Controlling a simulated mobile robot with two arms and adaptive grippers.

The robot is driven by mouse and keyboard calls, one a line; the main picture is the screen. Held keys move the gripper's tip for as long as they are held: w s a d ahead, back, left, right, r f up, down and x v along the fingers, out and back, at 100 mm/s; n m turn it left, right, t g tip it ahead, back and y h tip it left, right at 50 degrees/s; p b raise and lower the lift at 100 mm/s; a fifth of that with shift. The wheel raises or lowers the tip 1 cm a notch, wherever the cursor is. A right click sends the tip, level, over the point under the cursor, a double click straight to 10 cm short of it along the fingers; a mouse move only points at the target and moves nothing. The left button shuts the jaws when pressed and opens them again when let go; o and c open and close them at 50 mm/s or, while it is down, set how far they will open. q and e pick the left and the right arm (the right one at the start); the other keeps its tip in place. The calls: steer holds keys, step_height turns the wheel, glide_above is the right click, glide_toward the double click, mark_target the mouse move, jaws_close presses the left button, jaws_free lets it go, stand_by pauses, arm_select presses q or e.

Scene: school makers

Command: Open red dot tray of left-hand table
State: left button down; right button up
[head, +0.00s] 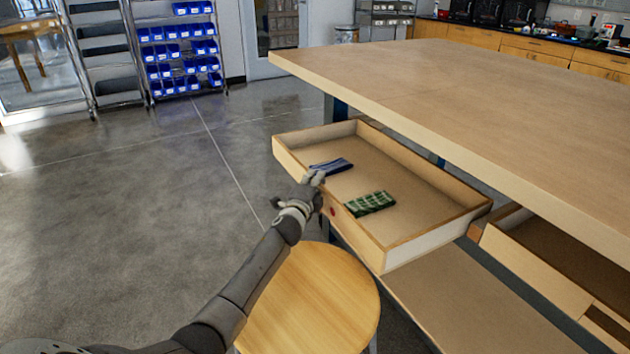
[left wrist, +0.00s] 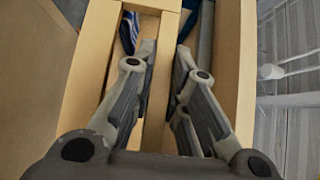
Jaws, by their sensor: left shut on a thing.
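The wooden red dot tray (head: 415,168) is pulled out from under the left-hand table (head: 440,80). A small red dot (head: 332,211) shows on its front panel. My left gripper (head: 315,180) is at the top edge of that front panel, left of the dot. In the left wrist view my left gripper (left wrist: 166,60) has a finger on each side of the tray's front panel (left wrist: 155,90) and is shut on it. A blue packet (head: 331,166) and a green packet (head: 370,203) lie in the tray. My right gripper is not in view.
A second wooden tray (head: 540,262) stands partly out at the right under the same table. A round wooden stool (head: 310,305) is below the red dot tray, close to my left arm. Open grey floor (head: 130,230) lies at the left.

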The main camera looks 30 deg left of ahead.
arm_select(q)
steer(key=c, duration=1.4)
jaws_free()
steer(key=shift+c, duration=0.2)
steer(key=shift+s, duration=0.1)
steer(key=v, duration=1.1)
steer(key=shift+s, duration=0.4)
steer(key=shift+d+f, duration=0.1)
steer(key=shift+d, duration=0.05)
